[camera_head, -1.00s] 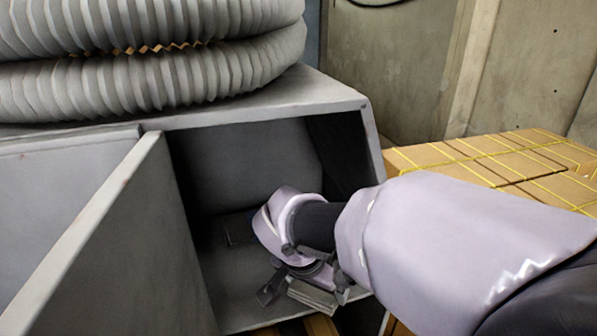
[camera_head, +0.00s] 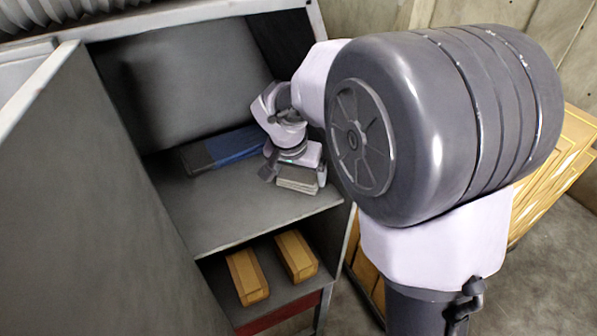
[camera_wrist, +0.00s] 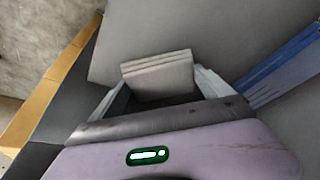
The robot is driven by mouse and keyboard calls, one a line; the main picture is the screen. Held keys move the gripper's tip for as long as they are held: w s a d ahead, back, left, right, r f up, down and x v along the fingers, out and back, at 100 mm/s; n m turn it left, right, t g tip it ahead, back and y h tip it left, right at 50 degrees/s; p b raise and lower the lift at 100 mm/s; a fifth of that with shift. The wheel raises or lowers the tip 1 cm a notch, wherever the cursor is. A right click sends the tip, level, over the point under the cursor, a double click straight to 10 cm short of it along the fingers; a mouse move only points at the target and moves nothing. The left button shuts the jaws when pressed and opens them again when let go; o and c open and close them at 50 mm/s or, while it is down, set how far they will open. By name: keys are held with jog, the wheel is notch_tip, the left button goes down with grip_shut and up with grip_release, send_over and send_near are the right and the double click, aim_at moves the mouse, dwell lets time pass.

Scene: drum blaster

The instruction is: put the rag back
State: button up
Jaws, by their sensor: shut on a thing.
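The rag is a light grey, layered folded pad (camera_head: 297,180). It also shows in the wrist view (camera_wrist: 158,76), between the two fingers. My gripper (camera_head: 295,174) is shut on it, inside the open grey cabinet, over the right part of the upper shelf (camera_head: 215,205). I cannot tell whether the rag touches the shelf. A blue folded item (camera_head: 236,146) and a dark item (camera_head: 195,157) lie at the back of that shelf, left of my gripper. The blue one is also at the right in the wrist view (camera_wrist: 285,70).
The open cabinet door (camera_head: 90,210) stands on the left. Two cardboard boxes (camera_head: 247,277) sit on the lower shelf. Strapped cartons (camera_head: 565,165) stand to the right outside. The shelf's front left is bare.

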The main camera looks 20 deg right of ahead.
aim_at(295, 183)
jog(key=o, duration=1.3)
jog(key=shift+o, duration=0.2)
jog(key=shift+r+p, duration=0.25)
jog(key=shift+p, duration=0.15)
jog(key=p+v, duration=0.1)
jog(key=v, duration=0.6)
jog(key=shift+r, duration=0.15)
